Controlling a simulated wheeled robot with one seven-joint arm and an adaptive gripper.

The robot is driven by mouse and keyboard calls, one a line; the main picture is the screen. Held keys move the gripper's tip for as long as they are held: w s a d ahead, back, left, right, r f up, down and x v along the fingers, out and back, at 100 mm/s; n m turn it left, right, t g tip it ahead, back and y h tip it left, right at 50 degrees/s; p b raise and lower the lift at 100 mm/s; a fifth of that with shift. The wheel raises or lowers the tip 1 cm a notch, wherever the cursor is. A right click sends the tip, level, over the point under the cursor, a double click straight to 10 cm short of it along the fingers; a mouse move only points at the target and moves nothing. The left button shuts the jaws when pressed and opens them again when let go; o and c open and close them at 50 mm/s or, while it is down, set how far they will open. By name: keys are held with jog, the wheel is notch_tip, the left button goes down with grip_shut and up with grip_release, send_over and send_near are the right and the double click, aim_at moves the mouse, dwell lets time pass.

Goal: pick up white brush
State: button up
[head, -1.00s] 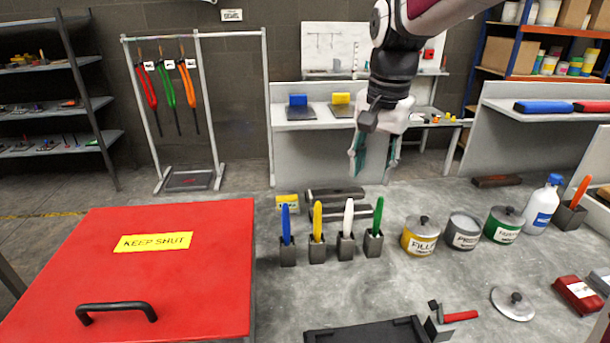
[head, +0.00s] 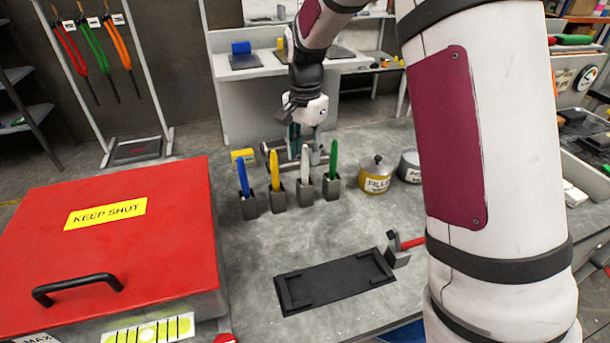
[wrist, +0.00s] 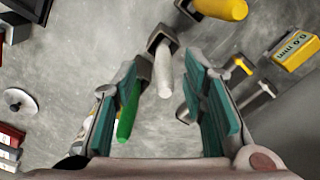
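The white brush (head: 305,163) stands upright in a small dark grey holder (head: 305,193), in a row between the yellow brush (head: 274,170) and the green brush (head: 333,158). My gripper (head: 304,146) is open and empty, pointing down behind and over the white brush in the head view. In the wrist view the white brush (wrist: 164,76) shows between the two teal finger pads of my gripper (wrist: 163,72), its holder (wrist: 160,40) beyond. Whether the pads touch it cannot be told; gaps show on both sides.
The green brush (wrist: 128,112) is close to the left finger in the wrist view, partly hidden by it. The blue brush (head: 243,178) stands at the row's left end. A FILLER tin (head: 376,176) is to the right. A red lid (head: 110,235) and black tray (head: 335,280) lie nearer.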

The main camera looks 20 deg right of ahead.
send_over(305, 185)
jog(key=shift+w+d+f+p, duration=0.1)
jog(key=shift+w+f+p, duration=0.15)
jog(key=shift+f, duration=1.1)
jog(key=shift+w+d+f+p, duration=0.1)
jog(key=shift+w+f+p, duration=0.1)
jog(key=shift+f, duration=1.15)
jog(key=shift+c, duration=0.3)
grip_shut()
